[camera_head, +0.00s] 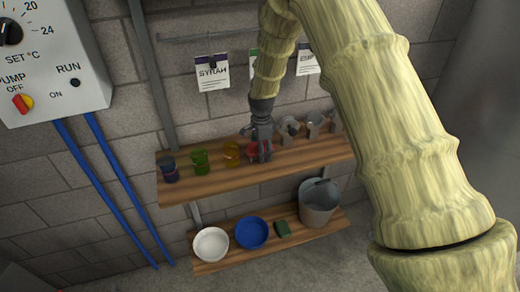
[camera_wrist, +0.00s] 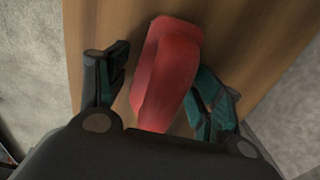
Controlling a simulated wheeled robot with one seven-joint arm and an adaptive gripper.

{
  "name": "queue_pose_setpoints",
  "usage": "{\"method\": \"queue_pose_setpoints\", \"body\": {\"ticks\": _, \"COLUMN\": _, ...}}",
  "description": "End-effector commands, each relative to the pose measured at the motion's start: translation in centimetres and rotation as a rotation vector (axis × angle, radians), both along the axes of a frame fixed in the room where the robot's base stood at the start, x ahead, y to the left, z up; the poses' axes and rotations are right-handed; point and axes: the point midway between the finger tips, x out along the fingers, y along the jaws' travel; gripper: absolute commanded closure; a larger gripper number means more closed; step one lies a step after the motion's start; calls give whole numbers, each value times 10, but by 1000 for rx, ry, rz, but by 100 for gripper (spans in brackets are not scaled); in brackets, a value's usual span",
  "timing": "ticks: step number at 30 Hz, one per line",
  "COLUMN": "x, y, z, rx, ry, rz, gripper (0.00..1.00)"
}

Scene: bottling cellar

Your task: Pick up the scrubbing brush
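A red object (camera_wrist: 165,75) with a rounded, stepped body lies on a wooden shelf board between my fingers in the wrist view; it looks like the scrubbing brush, though no bristles show. It also shows in the head view (camera_head: 253,149), on the upper shelf, partly hidden by my gripper (camera_head: 264,152). In the wrist view my gripper (camera_wrist: 155,90) is open, one finger on each side of the red object. A gap shows on the left; the right finger is close to it, and I cannot tell whether they touch.
The upper shelf (camera_head: 225,179) holds blue, green and yellow cups left of my gripper and several grey metal fittings (camera_head: 288,127) to the right. Labels hang above.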

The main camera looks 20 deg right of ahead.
Motion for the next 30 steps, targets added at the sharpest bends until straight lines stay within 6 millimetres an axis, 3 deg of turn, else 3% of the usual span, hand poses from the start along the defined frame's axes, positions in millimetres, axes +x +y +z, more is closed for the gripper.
{"method": "queue_pose_setpoints", "body": {"ticks": 1, "x": 0, "y": 0, "z": 0, "rx": 0, "ry": 0, "rz": 0, "gripper": 50}}
{"method": "queue_pose_setpoints", "body": {"ticks": 6, "x": 0, "y": 0, "z": 0, "rx": 0, "ry": 0, "rz": 0, "gripper": 79}}
{"method": "queue_pose_setpoints", "body": {"ticks": 8, "x": 0, "y": 0, "z": 0, "rx": 0, "ry": 0, "rz": 0, "gripper": 84}}
{"method": "queue_pose_setpoints", "body": {"ticks": 19, "x": 0, "y": 0, "z": 5, "rx": -1, "ry": -1, "rz": 1, "gripper": 84}}
{"method": "queue_pose_setpoints", "body": {"ticks": 29, "x": 1, "y": 0, "z": 36, "rx": -1, "ry": -3, "rz": 0, "gripper": 84}}
{"method": "queue_pose_setpoints", "body": {"ticks": 30, "x": -9, "y": 2, "z": 34, "rx": 0, "ry": 1, "rz": 0, "gripper": 84}}
